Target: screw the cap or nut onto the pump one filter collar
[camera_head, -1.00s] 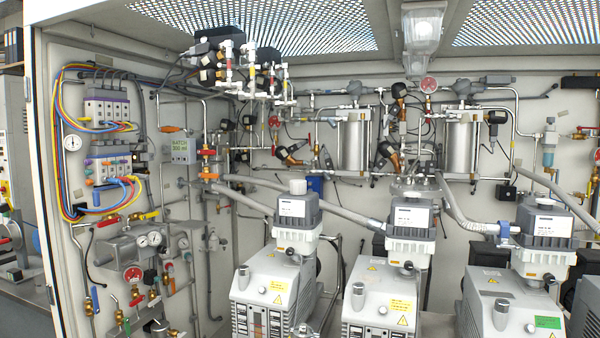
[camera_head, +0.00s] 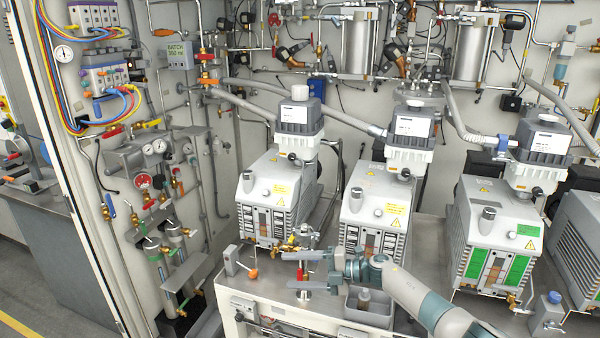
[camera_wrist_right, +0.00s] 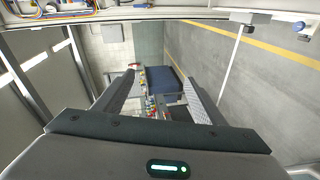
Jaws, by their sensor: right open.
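Three grey pumps stand in a row in the head view: the left pump (camera_head: 262,200), the middle pump (camera_head: 372,210) and the right pump (camera_head: 490,222). I cannot read which is pump one. A white round cap (camera_head: 300,92) sits on top of the left pump's filter housing (camera_head: 298,118). My right gripper (camera_head: 286,270) points left, low in front of the left pump, well below the filters. It is open in the wrist view (camera_wrist_right: 160,80), with nothing held. My left gripper is out of view.
A small grey bin (camera_head: 370,306) stands on the front bench (camera_head: 265,287) beside my right arm. Valves and gauges (camera_head: 155,150) line the left wall. Corrugated hoses (camera_head: 245,103) run behind the filters. The wrist view shows grey floor (camera_wrist_right: 235,70) with a yellow line.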

